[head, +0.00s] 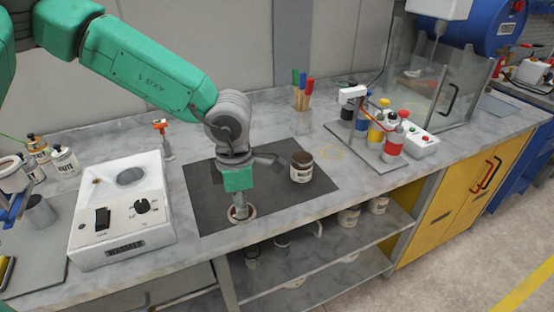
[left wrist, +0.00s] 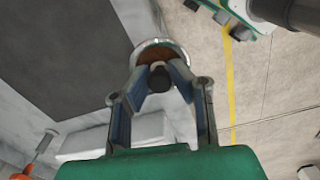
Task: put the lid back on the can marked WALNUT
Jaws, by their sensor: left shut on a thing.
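The can (head: 301,167) stands upright on the dark mat, right of my left gripper; it has a dark brown top and a pale label, too small to read surely. My left gripper (head: 239,205) points down at the mat's front edge. It is shut on the dark knob of a round lid (head: 243,213) with a pale rim. In the left wrist view the fingers (left wrist: 159,85) close on the knob, and the lid (left wrist: 150,50) shows brown inside its rim. I cannot tell how far it is above the mat. My right gripper is not in view.
The dark mat (head: 212,205) is bare around the can. A white machine (head: 122,210) stands left, with white bottles (head: 65,161) behind it. Brushes (head: 302,92) stand at the back. A rack of coloured bottles (head: 392,142) is right. More cans (head: 348,217) sit on the shelf below.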

